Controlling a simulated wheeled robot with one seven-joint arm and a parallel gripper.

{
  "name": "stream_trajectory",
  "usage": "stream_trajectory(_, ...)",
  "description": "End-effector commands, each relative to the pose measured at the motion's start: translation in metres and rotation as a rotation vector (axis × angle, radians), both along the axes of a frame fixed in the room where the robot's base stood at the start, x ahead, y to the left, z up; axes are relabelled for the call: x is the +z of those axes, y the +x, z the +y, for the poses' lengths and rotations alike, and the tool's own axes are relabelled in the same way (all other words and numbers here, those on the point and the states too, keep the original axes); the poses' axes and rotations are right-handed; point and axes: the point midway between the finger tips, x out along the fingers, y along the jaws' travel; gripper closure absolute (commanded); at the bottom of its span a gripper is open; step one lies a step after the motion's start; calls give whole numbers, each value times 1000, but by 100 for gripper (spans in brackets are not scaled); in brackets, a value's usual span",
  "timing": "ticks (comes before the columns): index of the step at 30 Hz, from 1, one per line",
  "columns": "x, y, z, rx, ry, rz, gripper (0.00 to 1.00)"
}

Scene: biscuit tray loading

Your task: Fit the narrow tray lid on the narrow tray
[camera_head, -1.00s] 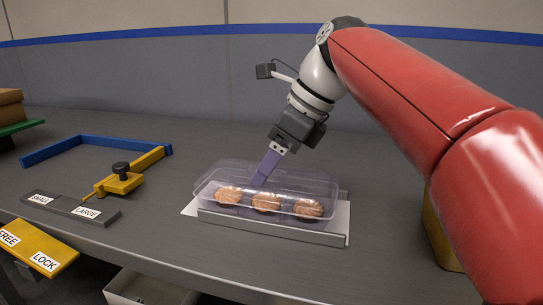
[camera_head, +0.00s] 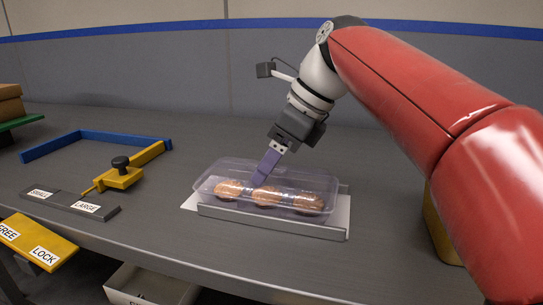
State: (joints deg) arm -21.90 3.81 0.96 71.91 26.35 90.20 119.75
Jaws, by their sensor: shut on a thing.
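The clear narrow tray (camera_head: 228,196) stands on a pale metal holder and has three round brown biscuits in a row in it. The clear narrow tray lid (camera_head: 305,178) shows as a see-through shape over the tray's back part. My gripper (camera_head: 264,174) comes down from above at a tilt, its purple fingers shut on the lid near the middle. The lid and tray overlap in the picture, so I cannot tell whether their rims touch all round. The exact grip spot is hard to see through the clear plastic.
The pale holder (camera_head: 275,227) has a raised front lip. At left are a blue frame (camera_head: 95,138), a yellow slider with a black knob (camera_head: 120,175) and a SMALL/LARGE plate (camera_head: 70,203). A yellow FREE/LOCK plate (camera_head: 38,241) and an open bin (camera_head: 150,285) are at the front.

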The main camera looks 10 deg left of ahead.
Motion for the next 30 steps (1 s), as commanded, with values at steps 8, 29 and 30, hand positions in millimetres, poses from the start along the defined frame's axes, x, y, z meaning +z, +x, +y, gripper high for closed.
stream_trajectory(8, -2, 0, 0, 0, 0, 0, 52)
stream_trajectory(29, 15, 0, -8, -2, 1, -2, 5)
stream_trajectory(30, 21, 0, -12, -2, 0, -2, 5)
